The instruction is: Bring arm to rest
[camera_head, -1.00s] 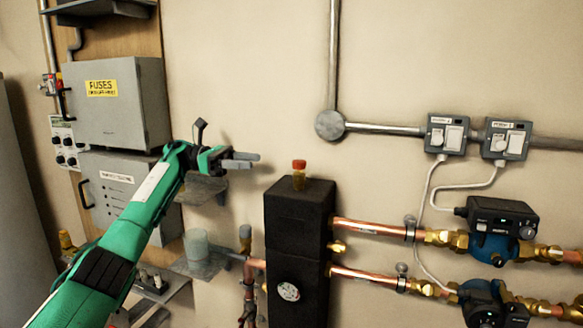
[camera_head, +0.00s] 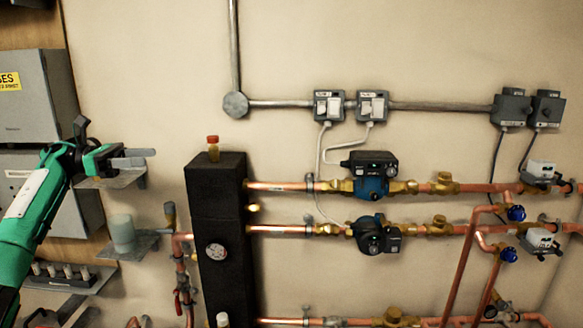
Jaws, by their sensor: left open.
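My left arm (camera_head: 30,205) is green and comes in from the left edge. My left gripper (camera_head: 138,158) is raised in front of the fuse box side of the wall, its grey fingers pointing right. It is open, and nothing shows between the fingers. My right gripper does not show.
A grey fuse box (camera_head: 35,95) hangs at the left. A small shelf (camera_head: 128,245) holds a translucent cup (camera_head: 121,232). Copper pipes (camera_head: 285,229) run right from the block to two pumps (camera_head: 370,178). Switch boxes (camera_head: 328,104) sit above.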

